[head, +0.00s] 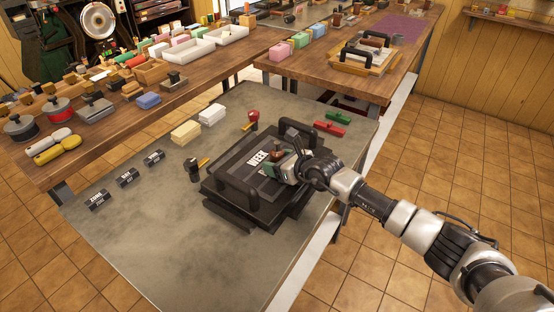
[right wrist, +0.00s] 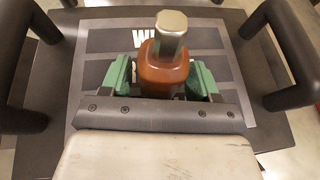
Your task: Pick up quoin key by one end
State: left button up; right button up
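A tool with a brown handle and a metal end, which looks like the quoin key (right wrist: 165,62), stands at the dark frame with "WEEK" type (head: 240,172). It also shows small in the head view (head: 277,155). My right gripper (head: 283,165) is over the frame. In the right wrist view its green fingers (right wrist: 160,80) flank the brown handle, one on each side, close to it. Whether both press on it is unclear. The tool's lower end is hidden. My left gripper is in neither view.
Black handles stand at the frame's ends, such as the near one (head: 238,192). A dark yellow-handled tool (head: 195,170), a red-topped tool (head: 252,117), pale blocks (head: 186,132) and red and green pieces (head: 329,128) lie around it. The grey table's (head: 170,245) near left is clear.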

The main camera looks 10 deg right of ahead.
jog(key=c, duration=0.8)
jog(key=shift+c, duration=0.2)
jog(key=shift+r, duration=0.15)
